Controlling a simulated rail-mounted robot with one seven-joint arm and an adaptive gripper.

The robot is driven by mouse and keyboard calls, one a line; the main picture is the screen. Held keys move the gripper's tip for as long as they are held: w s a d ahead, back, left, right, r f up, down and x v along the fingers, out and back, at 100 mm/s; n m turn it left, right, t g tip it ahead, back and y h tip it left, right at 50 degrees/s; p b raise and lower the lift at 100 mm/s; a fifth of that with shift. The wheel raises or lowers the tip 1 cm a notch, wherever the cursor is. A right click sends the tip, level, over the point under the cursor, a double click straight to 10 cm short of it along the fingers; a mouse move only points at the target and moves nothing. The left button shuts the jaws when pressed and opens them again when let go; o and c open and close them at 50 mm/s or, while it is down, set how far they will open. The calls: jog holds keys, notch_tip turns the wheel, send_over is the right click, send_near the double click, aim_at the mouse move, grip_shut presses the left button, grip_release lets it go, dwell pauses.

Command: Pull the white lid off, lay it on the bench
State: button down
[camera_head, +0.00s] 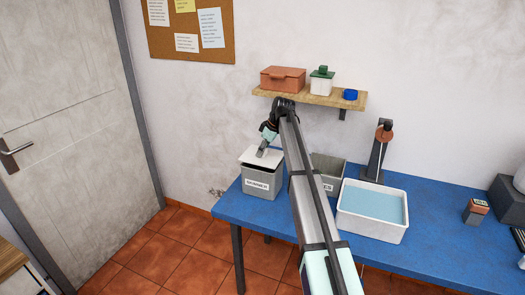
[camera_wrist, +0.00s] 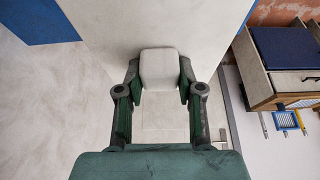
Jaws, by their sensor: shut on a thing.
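The white lid (camera_head: 251,155) is at the top of a grey labelled bin (camera_head: 262,182) at the left end of the blue bench (camera_head: 225,208). It looks slightly tilted; I cannot tell whether it is clear of the rim. My gripper (camera_head: 262,152) reaches down to it from above. In the wrist view my gripper (camera_wrist: 158,90) is shut on the lid's pale block-shaped handle (camera_wrist: 158,66), one finger on each side. The pale lid (camera_wrist: 110,30) spreads out behind the handle there. The inside of the bin is hidden.
A second grey bin (camera_head: 328,165) stands to the right, partly behind my arm. A white tray of blue liquid (camera_head: 345,210) and a dark stand (camera_head: 377,160) are further right. A shelf (camera_head: 335,100) with boxes hangs above.

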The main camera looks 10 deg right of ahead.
jog(key=shift+r+p, duration=0.75)
jog(key=shift+r, duration=1.25)
